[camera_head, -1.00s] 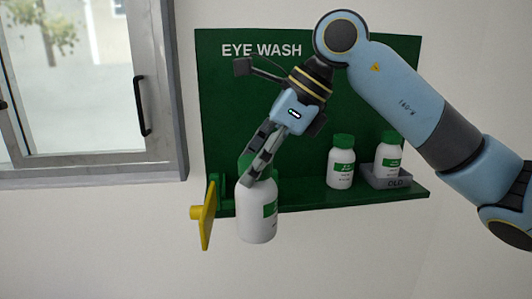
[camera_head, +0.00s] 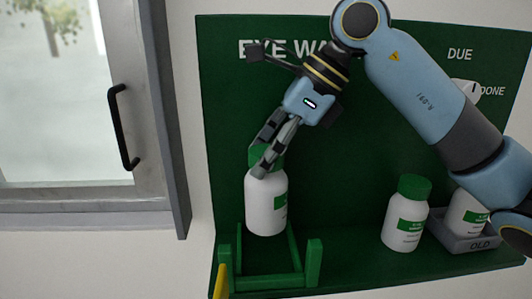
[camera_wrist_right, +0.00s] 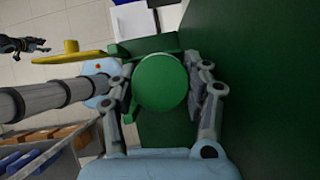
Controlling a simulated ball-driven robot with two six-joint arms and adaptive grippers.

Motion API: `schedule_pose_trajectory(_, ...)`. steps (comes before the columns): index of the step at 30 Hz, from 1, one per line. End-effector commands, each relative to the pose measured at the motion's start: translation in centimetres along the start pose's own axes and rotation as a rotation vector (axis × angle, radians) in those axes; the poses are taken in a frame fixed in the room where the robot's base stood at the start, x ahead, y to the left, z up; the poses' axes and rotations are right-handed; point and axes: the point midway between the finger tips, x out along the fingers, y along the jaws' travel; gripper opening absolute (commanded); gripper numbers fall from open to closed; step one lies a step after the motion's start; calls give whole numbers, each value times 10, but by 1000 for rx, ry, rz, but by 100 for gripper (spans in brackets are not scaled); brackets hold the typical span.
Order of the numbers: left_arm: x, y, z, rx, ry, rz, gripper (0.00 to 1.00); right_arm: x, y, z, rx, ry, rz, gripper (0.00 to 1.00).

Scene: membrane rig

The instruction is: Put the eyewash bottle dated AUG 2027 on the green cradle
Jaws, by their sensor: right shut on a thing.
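My right gripper (camera_head: 262,168) is shut on the green cap of a white eyewash bottle (camera_head: 265,208). In the right wrist view the round cap (camera_wrist_right: 160,83) sits between both fingers. The bottle is nearly upright, with part of its green label showing; its date cannot be read. The green cradle (camera_head: 314,262) is at the left end of the shelf, with posts and low rails. The bottle's base appears over the cradle's rear part; I cannot tell whether it touches. My left gripper is not in the head view.
A second white bottle (camera_head: 404,225) stands on the green shelf (camera_head: 365,272). A third (camera_head: 464,212) is in a grey tray marked OLD (camera_head: 462,240). A yellow paddle (camera_head: 222,283) is at the cradle's left front; a window (camera_head: 60,110) is at left.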

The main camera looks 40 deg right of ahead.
Motion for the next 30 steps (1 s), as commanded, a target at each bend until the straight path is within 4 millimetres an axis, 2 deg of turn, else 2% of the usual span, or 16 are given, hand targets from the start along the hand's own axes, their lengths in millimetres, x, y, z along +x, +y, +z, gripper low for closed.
schedule_pose_trajectory(5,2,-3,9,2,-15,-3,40,3,0,-2,0,-1,0,0)
schedule_pose_trajectory(22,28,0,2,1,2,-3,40,40,1,-26,1,-1,0,0)
schedule_pose_trajectory(30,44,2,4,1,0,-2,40,56,1,-36,-1,-2,-1,0)
